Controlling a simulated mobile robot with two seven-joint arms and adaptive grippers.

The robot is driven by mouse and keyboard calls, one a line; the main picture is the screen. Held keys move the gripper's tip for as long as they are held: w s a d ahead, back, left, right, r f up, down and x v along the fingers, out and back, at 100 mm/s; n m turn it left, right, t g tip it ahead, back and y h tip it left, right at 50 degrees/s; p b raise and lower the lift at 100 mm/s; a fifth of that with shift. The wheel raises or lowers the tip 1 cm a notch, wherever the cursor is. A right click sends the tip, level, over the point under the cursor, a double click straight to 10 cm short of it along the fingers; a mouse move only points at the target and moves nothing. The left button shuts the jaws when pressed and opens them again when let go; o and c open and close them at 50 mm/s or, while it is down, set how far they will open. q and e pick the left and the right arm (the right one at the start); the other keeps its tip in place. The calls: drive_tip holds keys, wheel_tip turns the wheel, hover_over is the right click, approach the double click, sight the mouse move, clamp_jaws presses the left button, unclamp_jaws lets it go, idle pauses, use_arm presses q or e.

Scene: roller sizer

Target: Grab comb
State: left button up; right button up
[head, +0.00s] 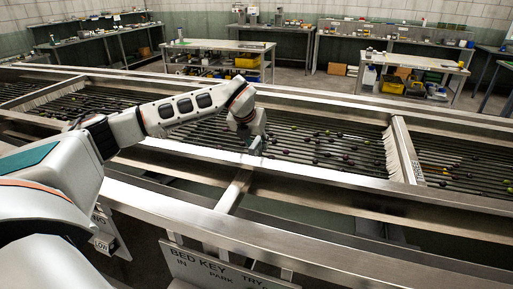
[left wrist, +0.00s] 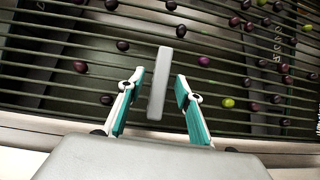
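My left gripper (head: 256,146) is over the near edge of the roller bed, pointing down. In the left wrist view its two teal-and-white fingers (left wrist: 158,94) stand apart. A plain grey bar (left wrist: 159,82) shows between and beyond the fingertips, with a visible gap on each side. It may be the comb or its handle; no teeth can be made out on it. In the head view it cannot be told apart from the gripper. My right gripper is not in view.
Dark and a few green olives (head: 345,157) lie on the long parallel rollers (head: 300,145). A bristled crosspiece (head: 402,150) divides the bed at right. A metal rail (head: 300,183) runs along the near side. A sign (head: 215,270) is in front. Workbenches (head: 215,45) stand behind.

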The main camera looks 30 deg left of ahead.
use_arm(q)
drive_tip(key=shift+w+a+f, duration=0.1)
drive_tip(key=shift+w+f, duration=0.2)
drive_tip(key=shift+f, duration=0.1)
clamp_jaws()
drive_tip(key=shift+r, duration=0.15)
